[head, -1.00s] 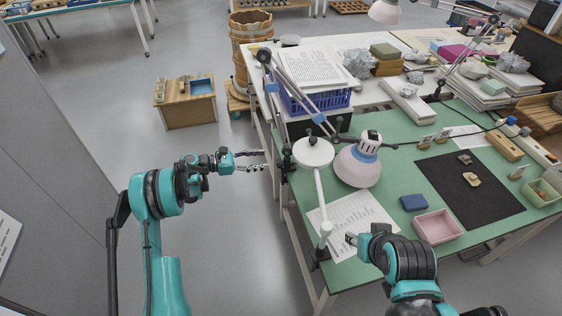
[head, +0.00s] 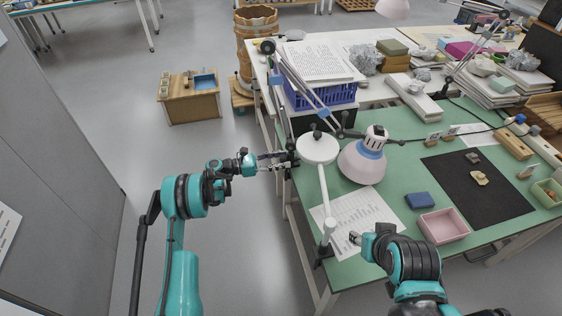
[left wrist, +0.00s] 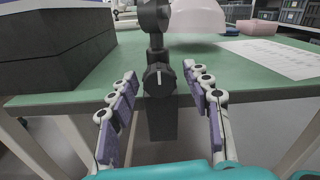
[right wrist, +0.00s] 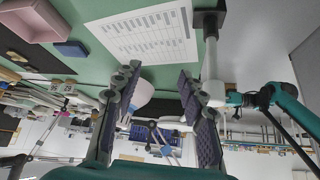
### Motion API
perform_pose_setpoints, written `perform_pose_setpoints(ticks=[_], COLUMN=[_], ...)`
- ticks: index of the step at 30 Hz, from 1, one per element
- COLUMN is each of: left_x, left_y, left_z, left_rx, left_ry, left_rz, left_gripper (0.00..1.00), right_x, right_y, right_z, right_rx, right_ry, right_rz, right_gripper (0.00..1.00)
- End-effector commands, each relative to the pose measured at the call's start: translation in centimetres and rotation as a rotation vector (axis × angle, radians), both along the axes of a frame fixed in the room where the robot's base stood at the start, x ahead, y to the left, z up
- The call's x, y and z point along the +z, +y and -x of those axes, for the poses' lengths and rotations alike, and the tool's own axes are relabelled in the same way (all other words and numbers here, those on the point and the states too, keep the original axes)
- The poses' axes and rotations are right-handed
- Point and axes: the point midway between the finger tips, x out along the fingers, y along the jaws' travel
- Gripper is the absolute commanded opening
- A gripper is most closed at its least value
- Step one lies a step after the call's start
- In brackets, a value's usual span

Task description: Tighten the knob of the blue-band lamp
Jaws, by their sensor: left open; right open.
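The blue-band lamp's pale shade (head: 363,162) hangs over the green table, with a blue band near its top. Its jointed arm (head: 300,88) runs down to a clamp at the table's left edge. The clamp's dark round knob (left wrist: 159,79) with a pale mark faces me in the left wrist view. My left gripper (head: 275,161) is open at that edge, its fingers on either side of the knob in the left wrist view; I cannot tell whether they touch it. My right gripper (head: 356,239) is open and empty above the near edge of the paper.
A white lamp with a round head (head: 317,148) and a pole stands close between my grippers. A printed sheet (head: 358,218), a pink tray (head: 443,226), a blue box (head: 419,200) and a black mat (head: 478,205) lie right. A blue crate (head: 335,97) stands behind.

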Motion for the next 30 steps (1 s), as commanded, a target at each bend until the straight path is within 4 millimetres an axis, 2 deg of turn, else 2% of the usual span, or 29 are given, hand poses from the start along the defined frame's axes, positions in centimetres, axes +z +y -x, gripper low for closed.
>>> perform_pose_setpoints(ticks=[5, 6, 11, 12, 22, 29, 30], left_x=[0.05, 0.05, 0.05, 0.05, 0.04, 0.03, 0.03], left_y=[0.0, 0.0, 0.01, 0.01, 0.0, 0.0, 0.0], left_z=[-0.02, -0.02, -0.03, -0.03, -0.04, -0.04, -0.04], left_rx=[0.001, 0.001, 0.001, 0.001, 0.0, 0.0, 0.0], left_ry=[0.0, 0.0, 0.0, 0.0, -0.111, -0.119, -0.119], left_rz=[0.0, 0.0, 0.0, 0.0, -0.037, -0.039, -0.039], left_gripper=[0.49, 0.47, 0.05, 0.0, 0.0, 0.0, 0.3], right_x=[0.04, 0.04, 0.04, 0.04, 0.03, 0.03, 0.03], right_y=[0.0, 0.0, 0.0, 0.0, 0.0, 0.0, 0.0], right_z=[-0.01, -0.01, -0.01, -0.01, 0.0, 0.0, 0.0], right_rx=[0.0, 0.0, 0.0, 0.0, 0.0, 0.0, 0.0], right_ry=[0.0, 0.0, 0.0, 0.0, 0.0, 0.0, 0.0], right_rz=[0.0, 0.0, 0.0, 0.0, 0.0, 0.0, 0.0], right_gripper=[0.41, 0.41, 0.41, 0.41, 0.41, 0.41, 0.41])
